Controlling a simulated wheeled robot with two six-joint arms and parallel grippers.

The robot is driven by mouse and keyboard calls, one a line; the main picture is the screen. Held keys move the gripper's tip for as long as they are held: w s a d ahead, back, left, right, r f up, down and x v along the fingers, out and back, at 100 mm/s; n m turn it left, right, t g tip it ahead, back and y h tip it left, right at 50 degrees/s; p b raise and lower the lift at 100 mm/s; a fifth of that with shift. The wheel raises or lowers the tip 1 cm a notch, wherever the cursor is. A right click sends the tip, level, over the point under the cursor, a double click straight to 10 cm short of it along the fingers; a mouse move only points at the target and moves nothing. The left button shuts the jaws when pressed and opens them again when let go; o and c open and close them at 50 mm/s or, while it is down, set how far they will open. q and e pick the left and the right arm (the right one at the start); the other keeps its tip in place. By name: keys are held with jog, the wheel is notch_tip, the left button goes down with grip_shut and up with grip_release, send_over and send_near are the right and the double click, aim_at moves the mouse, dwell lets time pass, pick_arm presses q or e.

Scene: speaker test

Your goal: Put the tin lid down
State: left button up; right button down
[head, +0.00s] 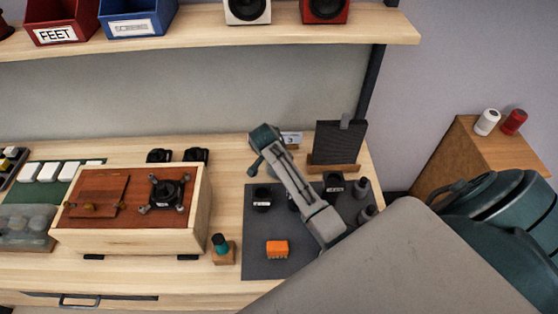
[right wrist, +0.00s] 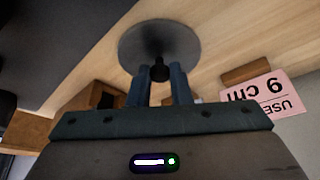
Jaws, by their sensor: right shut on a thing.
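The tin lid (right wrist: 190,42) is a round grey disc with a dark knob in the right wrist view. My right gripper (right wrist: 160,75) is shut on the knob, with one finger on each side of it. The lid is over bare wood beside a dark mat; I cannot tell whether it touches the surface. In the head view my right arm reaches over the grey mat (head: 260,232) toward the back of the bench, and the lid cannot be made out there. My left gripper is not in view.
A pink sign (right wrist: 265,97) on a wooden foot stands close by. A dark ribbed panel (head: 338,142) stands behind the mat. A wooden box (head: 130,239) stands left.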

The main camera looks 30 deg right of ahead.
jog(key=c, duration=1.3)
grip_release()
jog(key=b+v, duration=0.2)
jog(key=v, duration=1)
jog(key=shift+s+a, duration=0.1)
